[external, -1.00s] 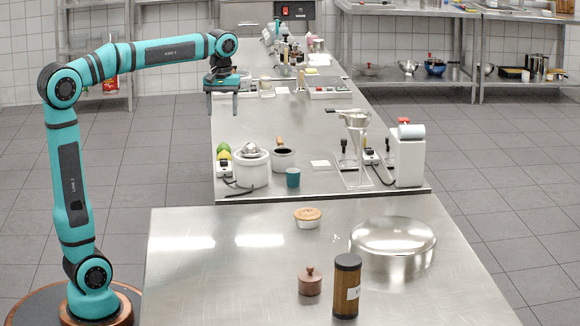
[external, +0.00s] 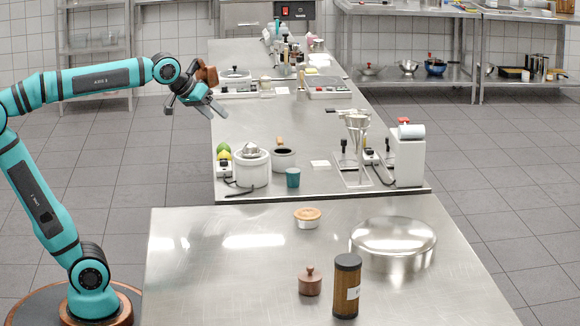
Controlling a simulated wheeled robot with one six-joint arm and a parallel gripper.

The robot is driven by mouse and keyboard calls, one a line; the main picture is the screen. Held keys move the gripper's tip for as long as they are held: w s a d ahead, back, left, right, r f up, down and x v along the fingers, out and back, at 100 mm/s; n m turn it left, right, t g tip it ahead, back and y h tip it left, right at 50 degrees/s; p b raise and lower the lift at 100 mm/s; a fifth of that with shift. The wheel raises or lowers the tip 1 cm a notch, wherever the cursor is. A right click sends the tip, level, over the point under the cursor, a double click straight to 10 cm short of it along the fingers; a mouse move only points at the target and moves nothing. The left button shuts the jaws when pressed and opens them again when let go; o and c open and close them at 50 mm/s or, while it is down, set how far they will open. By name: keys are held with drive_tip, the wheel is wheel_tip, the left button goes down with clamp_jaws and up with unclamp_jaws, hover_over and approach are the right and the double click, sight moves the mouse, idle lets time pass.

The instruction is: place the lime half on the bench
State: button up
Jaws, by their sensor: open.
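A green fruit (external: 223,148) sits at the left edge of the long steel bench (external: 300,135), beside a white juicer (external: 250,167) with a metal dome. A yellow-green piece (external: 224,156) lies just below it in the picture. Both are small and partly hidden, so I cannot tell which is a lime half. My gripper (external: 199,106) is open and raised at the left side of the long bench, tilted with its fingers pointing down to the right. It is above and left of the fruit, apart from it, and I see nothing between its fingers.
A dark-mouthed white pot (external: 284,159), a teal cup (external: 292,178), a glass stand (external: 356,155) and a white dispenser (external: 409,160) stand near the bench's front. The nearer table (external: 220,285) holds a lidded pan (external: 392,245), a brown cylinder (external: 346,287) and small pots. Its left part is clear.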

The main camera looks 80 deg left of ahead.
drive_tip(key=s+d+r+m+t+h, duration=0.2)
drive_tip(key=s+d+m+t, duration=0.5)
drive_tip(key=s+d, duration=0.4)
drive_tip(key=shift+s+d+r+m+t, duration=0.35)
drive_tip(key=shift+r+t, duration=0.2)
drive_tip(key=shift+t, duration=0.35)
